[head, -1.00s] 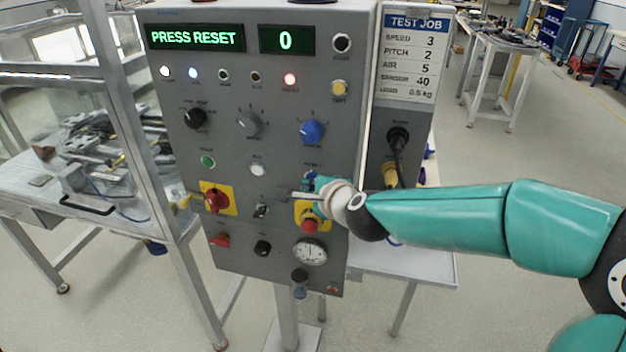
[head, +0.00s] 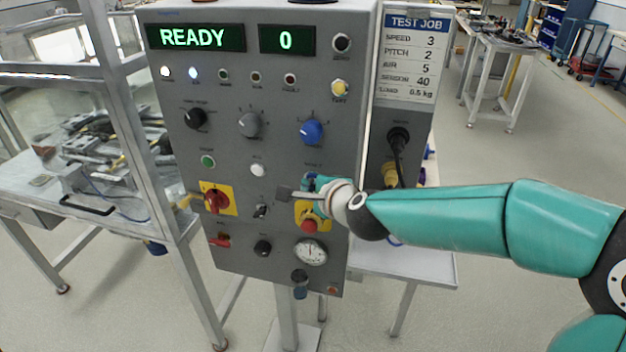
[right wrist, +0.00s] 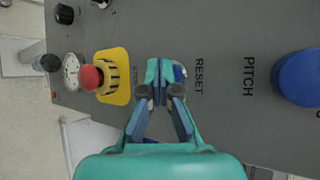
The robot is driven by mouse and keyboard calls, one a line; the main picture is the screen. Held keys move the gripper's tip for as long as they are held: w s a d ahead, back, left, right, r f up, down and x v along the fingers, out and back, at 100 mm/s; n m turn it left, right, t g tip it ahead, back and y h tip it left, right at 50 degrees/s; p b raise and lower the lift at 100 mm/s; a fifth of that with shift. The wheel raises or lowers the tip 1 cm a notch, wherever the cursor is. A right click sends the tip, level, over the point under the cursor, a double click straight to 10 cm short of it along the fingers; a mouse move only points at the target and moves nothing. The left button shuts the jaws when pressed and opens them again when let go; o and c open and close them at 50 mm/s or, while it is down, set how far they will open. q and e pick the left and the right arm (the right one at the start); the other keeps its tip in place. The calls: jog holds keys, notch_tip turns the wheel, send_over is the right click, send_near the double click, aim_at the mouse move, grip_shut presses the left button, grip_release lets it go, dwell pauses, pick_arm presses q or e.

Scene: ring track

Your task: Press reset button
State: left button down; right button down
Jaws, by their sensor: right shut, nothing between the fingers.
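The blue reset button (right wrist: 181,73) shows partly behind my right gripper's fingertips in the right wrist view, beside the RESET label. My right gripper (right wrist: 161,72) is shut and empty, its tips at the button; I cannot tell whether they touch it. In the head view my right gripper (head: 318,184) is in front of the lower right part of the grey control panel (head: 230,145) and hides most of the button. The green display (head: 195,38) reads READY, and the counter (head: 287,40) reads 0. My left gripper is not in view.
A red emergency stop (head: 309,225) on a yellow plate is just below my right gripper. A blue pitch knob (head: 311,131) is above it. A red switch (head: 216,199) is to the left. A machine frame (head: 125,120) stands left of the panel.

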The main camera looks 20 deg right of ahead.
jog(key=shift+s+a, duration=0.35)
jog(key=shift+s, duration=0.15)
jog(key=s+a, duration=0.2)
jog(key=s, duration=0.2)
jog(key=shift+s+a, duration=0.1)
jog(key=shift+a, duration=0.3)
jog(key=shift+f, duration=0.15)
dwell(0.6)
jog(key=s+f+n+g, duration=0.3)
jog(key=f+n, duration=0.2)
jog(key=f, duration=0.8)
jog(key=s+f+n+g, duration=0.3)
jog(key=f+n, duration=0.2)
jog(key=f, duration=0.7)
jog(key=s+a+f+n+g+y, duration=0.2)
jog(key=s+f+n+g, duration=0.4)
jog(key=s+f, duration=0.9)
jog(key=s+a+n, duration=0.1)
jog(key=s+n, duration=0.1)
jog(key=s, duration=0.1)
jog(key=shift+f+y, duration=0.3)
jog(key=shift+f, duration=0.05)
